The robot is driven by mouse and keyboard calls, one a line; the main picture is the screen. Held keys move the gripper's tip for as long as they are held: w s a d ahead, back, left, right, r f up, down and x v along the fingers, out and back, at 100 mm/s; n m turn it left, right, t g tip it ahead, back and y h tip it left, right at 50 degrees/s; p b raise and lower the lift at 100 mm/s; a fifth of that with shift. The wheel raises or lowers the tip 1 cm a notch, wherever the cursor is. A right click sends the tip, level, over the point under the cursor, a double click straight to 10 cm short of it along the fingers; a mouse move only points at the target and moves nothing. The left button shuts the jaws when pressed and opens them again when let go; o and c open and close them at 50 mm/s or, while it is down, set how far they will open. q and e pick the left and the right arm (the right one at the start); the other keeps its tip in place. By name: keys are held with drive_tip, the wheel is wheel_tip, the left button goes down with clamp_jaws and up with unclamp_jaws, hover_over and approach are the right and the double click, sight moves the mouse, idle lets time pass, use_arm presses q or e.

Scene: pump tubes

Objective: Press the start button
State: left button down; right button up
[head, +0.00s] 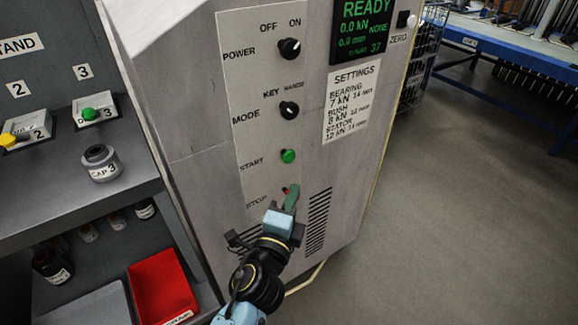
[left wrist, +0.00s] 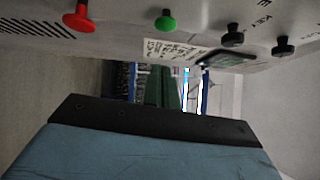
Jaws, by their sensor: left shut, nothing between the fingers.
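The green start button (head: 288,156) is on the grey machine's front panel, beside the word START. It also shows in the left wrist view (left wrist: 165,20). The red stop button (head: 285,190) is below it, partly hidden by my left gripper (head: 292,196). In the left wrist view the whole red stop button (left wrist: 79,17) shows. My left gripper is shut and empty, its green fingers pointing up, below the start button and apart from it. The green fingers also show in the left wrist view (left wrist: 161,88). My right gripper is not in view.
The power knob (head: 289,48) and mode knob (head: 289,110) are above the start button. The display (head: 362,28) reads READY. A stand (head: 45,195) with a grey cap (head: 101,163) and a red tray (head: 160,288) is at left. Open floor lies at right.

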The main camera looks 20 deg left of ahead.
sight(288, 156)
use_arm(q)
drive_tip(key=w+a, duration=0.3)
drive_tip(key=w, duration=0.4)
drive_tip(key=shift+r+p, duration=0.3)
drive_tip(key=shift+p, duration=0.1)
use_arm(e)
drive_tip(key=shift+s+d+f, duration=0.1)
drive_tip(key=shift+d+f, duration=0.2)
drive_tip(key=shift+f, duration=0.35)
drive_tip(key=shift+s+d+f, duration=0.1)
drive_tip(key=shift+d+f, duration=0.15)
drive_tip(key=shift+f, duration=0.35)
